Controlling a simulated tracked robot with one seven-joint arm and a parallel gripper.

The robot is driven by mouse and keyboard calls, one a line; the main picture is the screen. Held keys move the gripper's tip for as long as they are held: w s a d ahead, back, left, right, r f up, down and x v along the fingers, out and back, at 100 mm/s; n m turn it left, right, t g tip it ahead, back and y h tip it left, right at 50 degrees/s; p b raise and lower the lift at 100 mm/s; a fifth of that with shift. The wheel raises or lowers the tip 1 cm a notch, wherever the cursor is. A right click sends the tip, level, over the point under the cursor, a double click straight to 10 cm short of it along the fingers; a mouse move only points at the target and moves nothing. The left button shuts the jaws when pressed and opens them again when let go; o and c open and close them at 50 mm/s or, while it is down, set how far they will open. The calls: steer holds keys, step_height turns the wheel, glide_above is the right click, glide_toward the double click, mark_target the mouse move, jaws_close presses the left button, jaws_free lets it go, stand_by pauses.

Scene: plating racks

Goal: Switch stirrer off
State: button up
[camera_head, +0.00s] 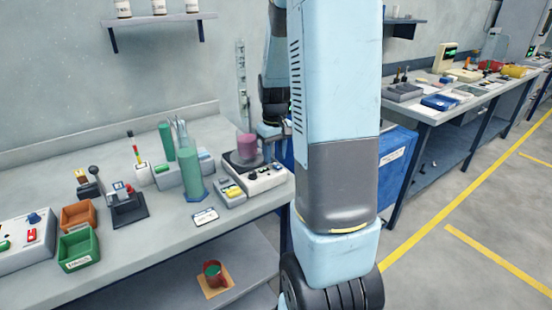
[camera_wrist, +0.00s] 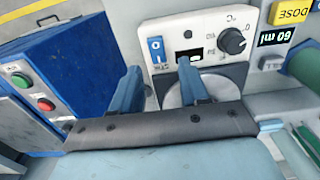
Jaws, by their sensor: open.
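The stirrer (camera_head: 262,180) is a white box on the bench, with a pink-filled beaker (camera_head: 247,147) showing above it in the head view. In the wrist view its white panel (camera_wrist: 205,22) carries a blue rocker switch (camera_wrist: 155,49), a small dark display (camera_wrist: 188,56) and a black knob (camera_wrist: 232,41). My gripper (camera_wrist: 160,85) is open and empty. Its two blue fingers point toward the panel, and the switch lies ahead of the gap between them. I cannot tell the switch's position. In the head view my arm partly hides the gripper (camera_head: 271,136).
A dosing unit with a yellow DOSE button (camera_wrist: 291,12) and a "60 ml" display stands beside the stirrer. A blue cabinet (camera_wrist: 75,62) with green and red buttons is at the wrist view's left.

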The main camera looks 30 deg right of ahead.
steer(key=shift+f, duration=0.95)
steer(key=shift+c, duration=0.4)
jaws_close()
